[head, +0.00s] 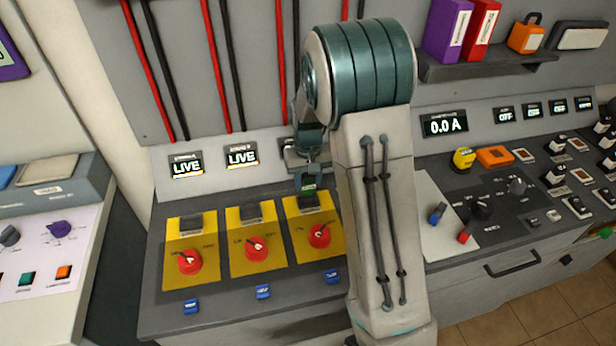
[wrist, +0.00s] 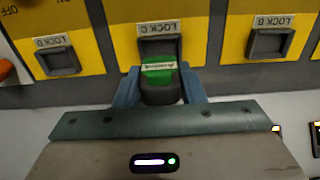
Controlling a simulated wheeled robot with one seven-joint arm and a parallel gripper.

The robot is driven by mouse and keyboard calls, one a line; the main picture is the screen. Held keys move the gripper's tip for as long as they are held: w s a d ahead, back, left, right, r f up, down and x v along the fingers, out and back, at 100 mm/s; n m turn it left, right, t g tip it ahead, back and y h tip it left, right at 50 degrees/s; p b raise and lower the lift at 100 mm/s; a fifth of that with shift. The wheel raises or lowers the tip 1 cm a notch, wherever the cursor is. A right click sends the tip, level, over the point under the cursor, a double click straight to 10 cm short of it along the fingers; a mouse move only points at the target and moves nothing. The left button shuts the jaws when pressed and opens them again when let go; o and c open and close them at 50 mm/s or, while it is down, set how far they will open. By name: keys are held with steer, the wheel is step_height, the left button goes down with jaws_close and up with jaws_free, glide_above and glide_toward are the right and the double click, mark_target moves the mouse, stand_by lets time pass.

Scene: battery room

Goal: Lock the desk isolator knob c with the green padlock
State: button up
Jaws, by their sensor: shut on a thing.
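My gripper (wrist: 160,90) is shut on the green padlock (wrist: 158,70) in the wrist view. The padlock sits at the dark hasp marked LOCK C (wrist: 158,46), overlapping its near side. I cannot tell whether its shackle is through the hasp. In the head view, my gripper (head: 309,186) is above the top of the third yellow plate (head: 297,241), and a bit of green shows between the fingers. The red isolator knob c (head: 319,236) is on that plate, below my gripper. My arm hides the desk to the right of the plate.
Two more yellow plates with red knobs (head: 188,262) (head: 256,249) stand to the left. In the wrist view, hasps LOCK D (wrist: 58,61) and LOCK B (wrist: 270,43) flank LOCK C. Blue tags (head: 263,291) line the front. A shelf (head: 480,67) with binders is at upper right.

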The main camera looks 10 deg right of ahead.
mark_target(308, 193)
steer(key=shift+f+b, duration=0.7)
steer(key=shift+f, duration=0.8)
steer(key=shift+f+b, duration=0.6)
steer(key=shift+b, duration=0.05)
stand_by(0.4)
steer(key=o, duration=0.8)
steer(key=shift+c, duration=0.2)
steer(key=shift+r, duration=0.15)
steer(key=shift+r+p, duration=3.65)
steer(key=shift+r, duration=1.75)
